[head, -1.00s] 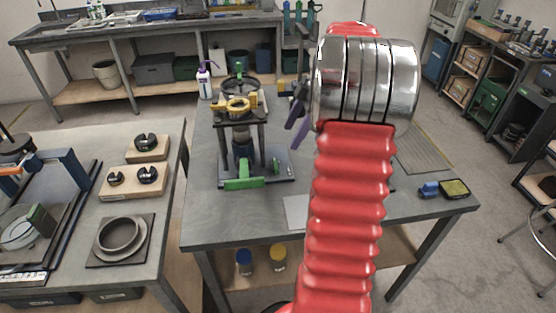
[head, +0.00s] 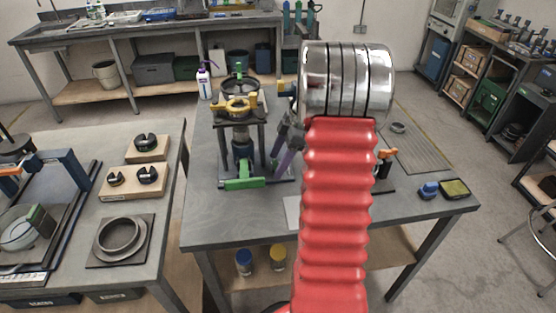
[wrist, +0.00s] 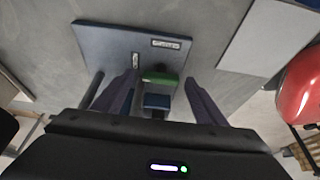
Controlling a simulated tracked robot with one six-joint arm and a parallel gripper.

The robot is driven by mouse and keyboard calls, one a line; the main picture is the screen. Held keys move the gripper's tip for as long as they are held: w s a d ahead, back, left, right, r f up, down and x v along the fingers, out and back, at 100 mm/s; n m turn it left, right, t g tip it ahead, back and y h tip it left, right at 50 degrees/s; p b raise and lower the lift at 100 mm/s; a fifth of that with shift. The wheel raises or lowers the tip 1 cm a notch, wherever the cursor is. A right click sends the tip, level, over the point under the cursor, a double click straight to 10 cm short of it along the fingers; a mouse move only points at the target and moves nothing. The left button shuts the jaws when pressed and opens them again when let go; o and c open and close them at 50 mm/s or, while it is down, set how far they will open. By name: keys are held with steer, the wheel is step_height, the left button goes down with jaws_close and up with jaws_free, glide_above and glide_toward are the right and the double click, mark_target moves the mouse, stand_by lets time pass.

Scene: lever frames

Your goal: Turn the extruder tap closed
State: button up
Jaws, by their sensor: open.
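The extruder is a dark upright frame on a grey base plate (head: 207,181), with a yellow handle (head: 240,104) on top and a large green bar (head: 243,184) at its front. A small green tap handle shows in the wrist view (wrist: 160,78), above a dark blue block and beside two white labels on the plate. In the head view it is mostly hidden behind my purple fingers. My gripper (wrist: 160,92) is open, with one finger on each side of the green handle. Whether either finger touches it I cannot tell.
The white sheet (head: 292,212) lies at the front of the table. A blue item (head: 429,190) and a tool with an orange top (head: 386,160) are to the right. The left bench (head: 60,215) holds rings and wooden blocks.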

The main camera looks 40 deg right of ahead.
steer(key=c, duration=1.1)
steer(key=shift+o, duration=0.2)
steer(key=shift+r+m, duration=0.1)
steer(key=shift+m, duration=0.2)
steer(key=m+t, duration=0.1)
steer(key=m, duration=0.2)
steer(key=shift+s+a+h, duration=0.1)
steer(key=shift+h, duration=0.3)
steer(key=m+h, duration=0.1)
steer(key=m, duration=0.1)
steer(key=m+t+h, duration=0.1)
steer(key=m, duration=0.2)
steer(key=shift+a, duration=0.2)
steer(key=m+h, duration=0.1)
steer(key=m, duration=0.1)
steer(key=m+h, duration=0.1)
steer(key=m, duration=0.2)
steer(key=shift+a+r, duration=0.1)
steer(key=shift+a, duration=0.1)
steer(key=shift+a+m+h, duration=0.2)
steer(key=shift+m+h, duration=0.4)
steer(key=shift+m, duration=1.3)
steer(key=shift+m+g, duration=0.3)
steer(key=shift+m, duration=0.1)
